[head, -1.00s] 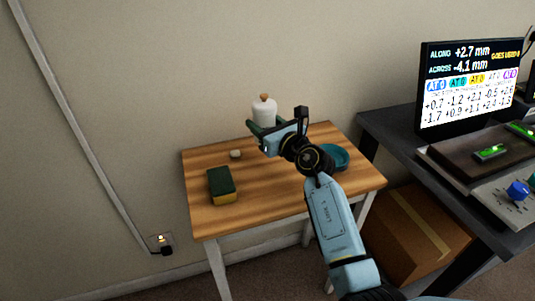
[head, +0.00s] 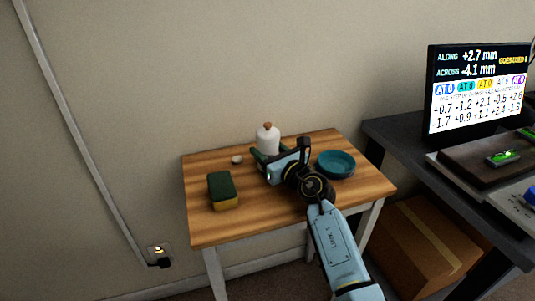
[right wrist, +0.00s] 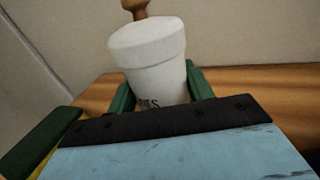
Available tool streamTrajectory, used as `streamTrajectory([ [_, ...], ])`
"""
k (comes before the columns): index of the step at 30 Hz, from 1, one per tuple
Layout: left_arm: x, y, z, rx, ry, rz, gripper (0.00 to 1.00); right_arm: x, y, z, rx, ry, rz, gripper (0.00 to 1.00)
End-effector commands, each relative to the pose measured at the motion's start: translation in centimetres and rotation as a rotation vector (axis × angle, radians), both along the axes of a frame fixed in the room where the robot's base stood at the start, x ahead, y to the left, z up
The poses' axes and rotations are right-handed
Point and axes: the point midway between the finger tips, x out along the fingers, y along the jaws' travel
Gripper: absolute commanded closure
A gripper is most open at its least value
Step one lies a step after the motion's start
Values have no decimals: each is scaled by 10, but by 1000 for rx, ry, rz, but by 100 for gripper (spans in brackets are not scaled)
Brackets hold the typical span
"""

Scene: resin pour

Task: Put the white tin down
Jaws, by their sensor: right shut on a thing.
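The white tin (head: 268,139) has a brown knob on top and stands upright near the back of the small wooden table (head: 215,230). My right gripper (head: 266,157) is shut on it, with one green finger on each side. In the right wrist view the tin (right wrist: 150,55) sits upright between the two fingers (right wrist: 160,90), with part of some dark lettering showing. Its base is hidden behind the gripper, so I cannot tell whether it touches the tabletop. My left gripper is not in view.
A green and yellow sponge (head: 223,190) lies at the table's left front. A small pale round object (head: 237,159) lies left of the tin. A teal dish (head: 336,164) sits to the right. A dark desk with a monitor (head: 478,92) stands further right. The table's front middle is bare.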

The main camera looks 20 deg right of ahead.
Motion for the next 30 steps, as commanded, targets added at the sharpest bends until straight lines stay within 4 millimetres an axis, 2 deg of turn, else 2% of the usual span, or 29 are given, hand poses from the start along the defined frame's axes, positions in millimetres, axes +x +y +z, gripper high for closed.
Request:
streamTrajectory([
  [12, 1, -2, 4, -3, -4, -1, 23, 0, 0, -3, 0, 0, 0, 73],
  [13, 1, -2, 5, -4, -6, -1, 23, 0, 0, -4, 0, 0, 1, 48],
  [18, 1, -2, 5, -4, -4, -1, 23, 0, 0, -3, 0, 0, 0, 27],
  [30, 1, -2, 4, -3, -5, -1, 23, -4, -2, 0, -1, 1, -1, 27],
])
